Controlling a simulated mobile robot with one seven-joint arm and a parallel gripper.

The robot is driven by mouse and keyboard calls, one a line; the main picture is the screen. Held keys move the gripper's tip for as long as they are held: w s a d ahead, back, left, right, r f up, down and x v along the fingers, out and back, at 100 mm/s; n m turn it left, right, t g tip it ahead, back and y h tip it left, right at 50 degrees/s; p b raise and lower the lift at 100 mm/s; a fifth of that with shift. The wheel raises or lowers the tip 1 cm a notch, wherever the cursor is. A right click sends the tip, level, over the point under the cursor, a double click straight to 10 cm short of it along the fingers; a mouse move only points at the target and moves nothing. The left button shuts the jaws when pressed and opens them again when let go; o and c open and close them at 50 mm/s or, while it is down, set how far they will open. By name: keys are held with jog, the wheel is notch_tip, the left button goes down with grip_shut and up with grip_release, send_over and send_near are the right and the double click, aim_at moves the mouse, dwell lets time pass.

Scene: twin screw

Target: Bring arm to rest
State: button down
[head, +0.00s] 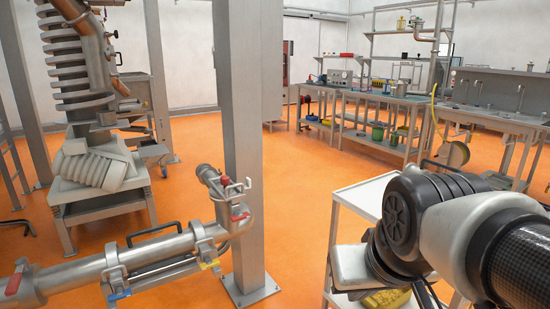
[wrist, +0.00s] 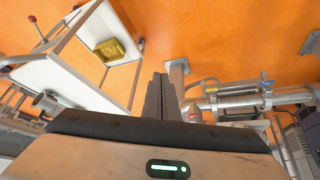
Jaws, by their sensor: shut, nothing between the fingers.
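My arm reaches in from the lower right of the head view and hides part of a white trolley. My gripper (wrist: 162,98) shows in the wrist view, with its two fingers together and nothing between them. It points over the orange floor, between the white trolley and the metal pipe. In the head view the fingertips cannot be made out behind my arm.
The white trolley (head: 362,197) carries a yellow item (wrist: 110,50) on a shelf. A grey column (head: 246,150) and a metal pipe with valves (head: 160,250) stand left of my arm. Workbenches (head: 375,115) line the back right. The orange floor (head: 300,165) between is clear.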

jog(key=s+d, duration=0.1)
jog(key=s, duration=0.4)
notch_tip(320, 180, up, 25)
jog(key=p, duration=2.5)
jog(key=shift+w+m, duration=0.3)
jog(key=shift+w, duration=0.15)
jog(key=shift+f, duration=0.1)
jog(key=shift+a, duration=0.1)
